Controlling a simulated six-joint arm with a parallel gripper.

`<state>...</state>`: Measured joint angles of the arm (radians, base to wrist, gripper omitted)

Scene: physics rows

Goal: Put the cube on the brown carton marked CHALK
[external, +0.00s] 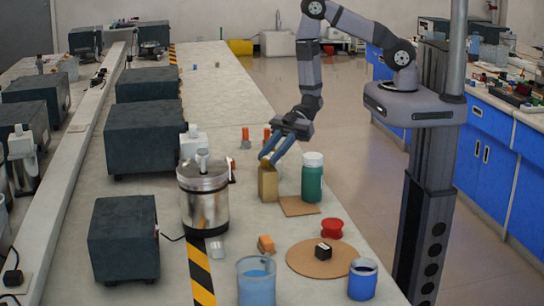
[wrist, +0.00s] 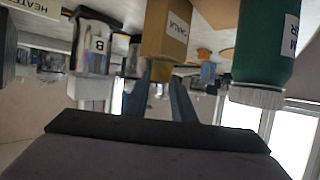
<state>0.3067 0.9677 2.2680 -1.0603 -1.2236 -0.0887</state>
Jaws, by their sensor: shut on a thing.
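The brown carton marked CHALK (external: 268,186) stands upright on the bench. My gripper (external: 268,160) reaches down at a slant to the carton's top. In the wrist view my gripper's two blue fingers (wrist: 172,85) are close together around a small tan-yellow block (wrist: 159,88). The block is mostly hidden, so I cannot tell its full shape or whether it touches the carton. A black cube-like block with a white label (external: 323,251) lies on a round cork board.
A green jar with a white lid (external: 312,182) stands close right of the carton, by a square cork mat (external: 299,207). A steel pot (external: 204,199) is to the left. A red spool (external: 332,228), orange block (external: 266,244) and round cork board (external: 300,262) are in front.

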